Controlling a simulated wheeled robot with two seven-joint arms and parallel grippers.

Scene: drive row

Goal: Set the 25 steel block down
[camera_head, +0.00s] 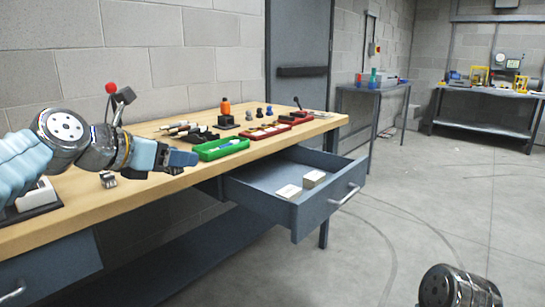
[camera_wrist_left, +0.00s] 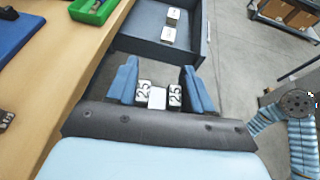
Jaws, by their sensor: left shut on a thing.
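My left gripper (camera_head: 180,157) reaches in from the left over the bench's front edge. In the left wrist view its two blue fingers (camera_wrist_left: 160,80) are shut on the 25 steel block (camera_wrist_left: 158,97), a pale metal block with "25" in black on its two visible side parts. The block is hidden behind the fingers in the head view. An open grey-blue drawer (camera_head: 262,203) is to the right of the gripper. Two small pale blocks, one nearer (camera_head: 289,191) and one farther (camera_head: 313,178), lie in it. My right gripper is not in view.
The left part of the drawer floor is bare. Open floor (camera_head: 420,215) lies to the right.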

